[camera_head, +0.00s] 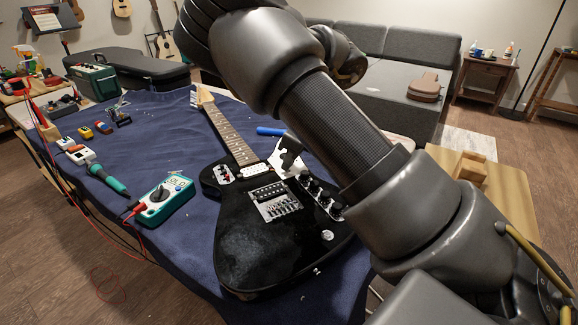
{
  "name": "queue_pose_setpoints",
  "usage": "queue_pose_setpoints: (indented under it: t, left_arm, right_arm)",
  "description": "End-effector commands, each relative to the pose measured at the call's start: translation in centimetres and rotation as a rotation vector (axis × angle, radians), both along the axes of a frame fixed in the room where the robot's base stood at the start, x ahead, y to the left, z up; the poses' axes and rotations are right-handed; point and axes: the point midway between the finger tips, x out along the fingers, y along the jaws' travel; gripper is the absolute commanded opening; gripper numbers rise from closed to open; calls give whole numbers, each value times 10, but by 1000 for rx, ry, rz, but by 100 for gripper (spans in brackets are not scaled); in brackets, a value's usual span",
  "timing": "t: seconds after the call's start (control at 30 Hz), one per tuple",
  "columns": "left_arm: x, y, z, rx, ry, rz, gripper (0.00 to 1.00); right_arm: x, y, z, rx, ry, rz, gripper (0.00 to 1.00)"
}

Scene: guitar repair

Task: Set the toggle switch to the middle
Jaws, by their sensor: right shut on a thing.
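A black electric guitar (255,249) lies face up on a dark blue cloth, neck pointing away. My right arm crosses the view from the lower right. A second small plate with reddish parts (223,174) sits on the left horn. My left gripper is not in view.
Control knobs (322,195) line the guitar's right side, close to my right arm. A teal multimeter (163,200) and a soldering tool (108,180) lie left of the guitar. A blue cylinder (271,131) lies beyond the body. The cloth (160,120) has free room left of the neck.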

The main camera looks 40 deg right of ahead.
Motion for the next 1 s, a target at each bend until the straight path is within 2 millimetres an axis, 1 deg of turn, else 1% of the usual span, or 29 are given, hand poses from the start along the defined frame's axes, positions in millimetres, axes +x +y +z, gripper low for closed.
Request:
queue_pose_setpoints:
  t: [0.1,0.33,0.37,0.5,0.73,0.83,0.93,1.0]
  left_arm:
    - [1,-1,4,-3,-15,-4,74]
    - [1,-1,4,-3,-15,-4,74]
    - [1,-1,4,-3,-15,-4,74]
    - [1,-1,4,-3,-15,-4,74]
    - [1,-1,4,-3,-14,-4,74]
    - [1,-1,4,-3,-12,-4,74]
    - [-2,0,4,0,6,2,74]
    - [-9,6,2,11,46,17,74]
  right_arm:
    - [-1,0,0,-2,-8,-1,0]
    - [0,0,0,-2,-8,-1,0]
    - [0,0,0,-2,-7,-1,12]
    - [0,0,1,-2,-7,-1,30]
    - [0,0,1,-2,-7,0,30]
    - [-1,-1,4,-2,-8,-1,30]
    - [-4,-2,15,-3,-9,-2,30]
    - [-8,-4,27,-3,-11,-2,30]
